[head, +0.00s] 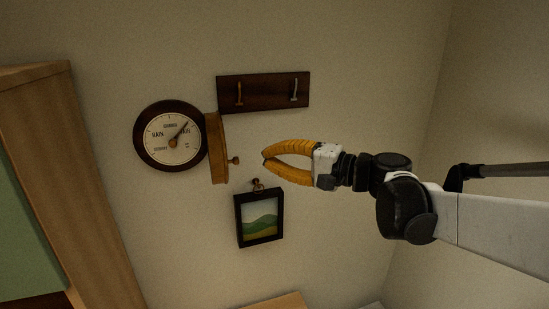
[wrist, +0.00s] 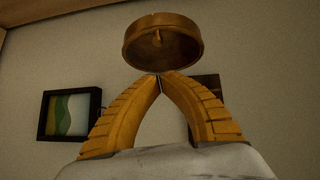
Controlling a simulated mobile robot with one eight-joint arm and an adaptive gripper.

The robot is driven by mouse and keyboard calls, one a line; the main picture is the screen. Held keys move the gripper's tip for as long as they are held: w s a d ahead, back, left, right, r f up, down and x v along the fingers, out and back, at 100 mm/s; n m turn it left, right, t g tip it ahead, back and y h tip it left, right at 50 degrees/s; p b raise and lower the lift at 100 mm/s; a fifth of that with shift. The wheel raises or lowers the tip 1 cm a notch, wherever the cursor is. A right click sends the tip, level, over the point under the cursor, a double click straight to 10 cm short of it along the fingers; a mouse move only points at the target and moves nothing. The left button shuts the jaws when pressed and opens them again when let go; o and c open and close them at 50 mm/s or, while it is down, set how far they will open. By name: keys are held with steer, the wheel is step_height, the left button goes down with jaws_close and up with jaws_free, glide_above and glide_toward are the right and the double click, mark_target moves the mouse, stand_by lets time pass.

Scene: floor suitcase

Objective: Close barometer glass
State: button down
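The barometer (head: 155,151) is a round dial with a dark wooden rim on the wall, at the left of the head view. Its brass-rimmed glass (head: 217,150) stands swung open at the dial's right side, nearly edge-on, with a small knob (head: 235,160) pointing right. In the wrist view the glass cover (wrist: 178,48) is a round brass shape beyond the fingertips, with its knob (wrist: 157,36) near the middle. My gripper (head: 265,160) has yellow ribbed fingers whose tips meet with nothing between them. It is right of the knob, apart from it in the head view.
A dark hook rack (head: 265,92) with two hooks is on the wall above. A framed landscape picture (head: 260,219) hangs below my gripper; it also shows in the wrist view (wrist: 69,115). A wooden cabinet (head: 60,150) stands at the left. The wall right of the picture is bare.

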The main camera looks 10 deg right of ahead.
steer(key=a, duration=0.4)
steer(key=shift+s+a+f+p, duration=0.15)
steer(key=shift+a+f+p, duration=0.1)
steer(key=shift+p, duration=0.05)
steer(key=shift+s+a, duration=0.15)
